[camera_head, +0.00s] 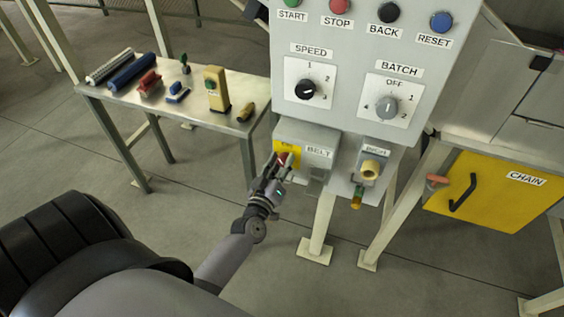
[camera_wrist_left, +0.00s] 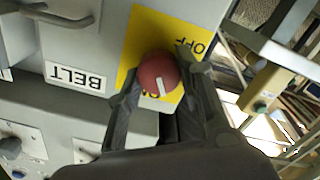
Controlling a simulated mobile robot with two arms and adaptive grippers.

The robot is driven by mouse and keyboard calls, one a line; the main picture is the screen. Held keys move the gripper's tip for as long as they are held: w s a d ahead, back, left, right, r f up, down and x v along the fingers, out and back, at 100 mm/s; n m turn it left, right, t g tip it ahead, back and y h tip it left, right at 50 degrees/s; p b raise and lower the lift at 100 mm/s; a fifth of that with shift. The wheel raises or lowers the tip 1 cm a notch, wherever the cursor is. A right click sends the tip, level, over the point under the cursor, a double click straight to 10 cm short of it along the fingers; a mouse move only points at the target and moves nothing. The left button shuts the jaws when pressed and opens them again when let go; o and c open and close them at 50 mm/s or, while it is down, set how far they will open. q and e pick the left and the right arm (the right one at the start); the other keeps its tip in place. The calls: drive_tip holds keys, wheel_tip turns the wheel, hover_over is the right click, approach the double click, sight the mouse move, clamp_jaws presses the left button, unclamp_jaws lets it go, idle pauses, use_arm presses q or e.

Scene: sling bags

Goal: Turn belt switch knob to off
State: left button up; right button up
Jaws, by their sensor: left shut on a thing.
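The belt switch is a red round knob (camera_wrist_left: 158,74) with a white pointer line, on a yellow plate (camera_wrist_left: 140,30) fixed to the grey BELT box (camera_head: 309,137). In the left wrist view the plate shows OFF at one end, and the lettering at the other end is mostly covered by the knob and fingers. The white line points toward the covered lettering, not toward OFF. My left gripper (camera_head: 277,163) is at the plate, with its fingers (camera_wrist_left: 160,90) on either side of the knob, shut on it. My right gripper is not in view.
Above is the grey control panel (camera_head: 345,40) with buttons and SPEED and BATCH dials. A yellow CHAIN door (camera_head: 490,190) stands at right. A metal table (camera_head: 200,122) with tools stands at left.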

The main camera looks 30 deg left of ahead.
use_arm(q)
drive_tip(key=n, duration=0.5)
drive_tip(key=shift+f+n, duration=0.1)
drive_tip(key=shift+n, duration=0.3)
drive_tip(key=n+b, duration=0.1)
drive_tip(key=n, duration=0.4)
drive_tip(key=shift+a+f+b, duration=0.1)
drive_tip(key=shift+b, duration=0.2)
drive_tip(key=shift+n, duration=0.6)
drive_tip(key=o, duration=1.2)
drive_tip(key=shift+c, duration=0.2)
drive_tip(key=shift+s, duration=0.15)
drive_tip(key=v, duration=1.2)
